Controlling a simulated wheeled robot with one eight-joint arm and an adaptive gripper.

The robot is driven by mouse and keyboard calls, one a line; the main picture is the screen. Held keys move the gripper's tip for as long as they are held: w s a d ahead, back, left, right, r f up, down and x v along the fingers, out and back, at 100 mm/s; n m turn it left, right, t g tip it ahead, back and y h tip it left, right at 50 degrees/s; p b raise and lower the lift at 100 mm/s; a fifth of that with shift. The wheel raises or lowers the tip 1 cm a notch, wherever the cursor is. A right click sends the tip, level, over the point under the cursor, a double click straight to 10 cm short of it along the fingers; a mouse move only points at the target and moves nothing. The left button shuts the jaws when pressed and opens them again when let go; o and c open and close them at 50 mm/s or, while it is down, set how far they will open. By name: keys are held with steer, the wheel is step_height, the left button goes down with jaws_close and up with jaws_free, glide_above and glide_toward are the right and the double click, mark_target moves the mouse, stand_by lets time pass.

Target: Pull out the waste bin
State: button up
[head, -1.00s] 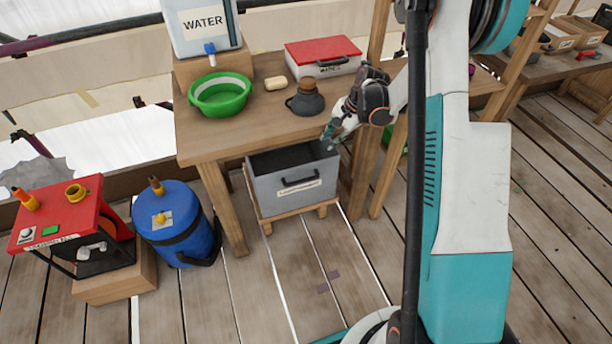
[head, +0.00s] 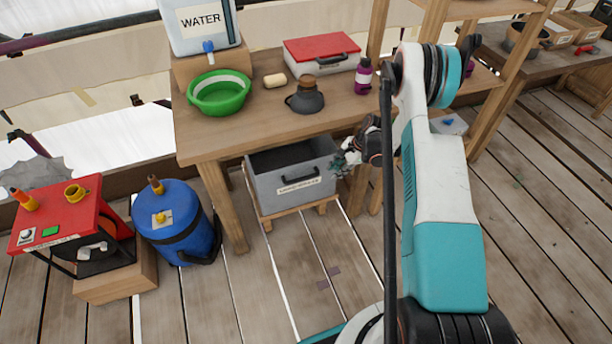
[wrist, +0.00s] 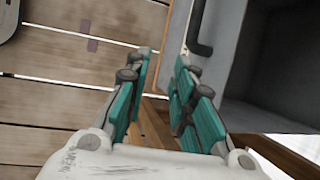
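The waste bin (head: 270,192) is a grey open-topped box with a dark handle (head: 300,181) and a label on its front. It sits on a low wooden stand (head: 326,205) under the table. In the wrist view the bin (wrist: 220,60) is at the upper right, with its handle (wrist: 200,45) near the top middle. My gripper (head: 343,160) is beside the bin's right end, apart from the handle. In the wrist view my gripper (wrist: 165,65) has its teal fingers spread with nothing held between them.
The wooden table (head: 240,130) above the bin holds a green bowl (head: 219,93), a dark flask (head: 305,97) and a red-lidded box (head: 322,55). A table leg (head: 222,205) stands left of the bin. A blue drum (head: 175,225) is farther left. The floor in front is clear.

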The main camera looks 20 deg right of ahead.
steer(key=b, duration=0.3)
glide_above(306, 178)
steer(key=d, duration=0.2)
steer(key=x, duration=0.1)
steer(key=b+x, duration=0.1)
steer(key=x, duration=0.2)
steer(key=shift+s+d+f, duration=0.1)
steer(key=shift+s, duration=0.25)
steer(key=shift+a+f+b, duration=0.2)
steer(key=shift+f+b, duration=0.15)
steer(key=shift+f, duration=0.05)
jaws_close()
